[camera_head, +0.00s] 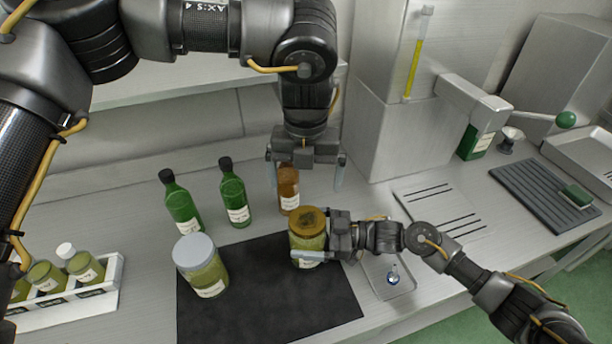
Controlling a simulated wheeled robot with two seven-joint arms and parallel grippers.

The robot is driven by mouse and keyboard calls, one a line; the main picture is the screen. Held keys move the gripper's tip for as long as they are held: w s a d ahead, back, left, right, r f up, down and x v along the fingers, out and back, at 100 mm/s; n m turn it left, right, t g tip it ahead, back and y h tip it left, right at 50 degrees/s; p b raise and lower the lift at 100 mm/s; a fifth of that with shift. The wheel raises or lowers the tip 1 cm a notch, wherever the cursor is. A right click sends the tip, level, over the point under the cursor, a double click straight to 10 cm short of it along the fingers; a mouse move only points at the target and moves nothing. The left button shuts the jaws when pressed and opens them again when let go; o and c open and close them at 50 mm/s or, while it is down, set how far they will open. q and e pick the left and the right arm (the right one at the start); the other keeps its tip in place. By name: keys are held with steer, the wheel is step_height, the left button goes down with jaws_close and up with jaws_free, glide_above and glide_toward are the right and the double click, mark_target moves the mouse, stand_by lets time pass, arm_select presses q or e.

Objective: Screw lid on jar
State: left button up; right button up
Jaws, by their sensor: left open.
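A glass jar with green contents (305,243) and a pale label stands upright on the black mat (265,300). An amber-gold lid (307,221) sits on its top; I cannot tell how tightly. My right gripper (312,238) comes from the right, with its fingers on either side of this jar, shut on it. My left gripper (306,178) points down, open and empty, behind and above the lid, in front of the wall. A second jar (207,277) with a grey lid (193,252) stands at the mat's left part.
Two green bottles (182,207) (234,195) and a brown bottle (288,188) stand behind the mat. A white rack (113,284) with small jars is at the left. A small metal tray (403,287) lies right of the mat, partly behind my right arm. The mat's front is clear.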

steer(key=shift+d, duration=0.15)
steer(key=shift+d, duration=0.3)
arm_select(q)
step_height(320, 180, down, 4)
steer(key=b, duration=0.3)
steer(key=shift+d+r+b, duration=0.1)
steer(key=shift+r+b, duration=0.05)
steer(key=shift+b, duration=0.2)
arm_select(e)
steer(key=d, duration=1)
steer(key=shift+s, duration=0.45)
steer(key=shift+r, duration=0.15)
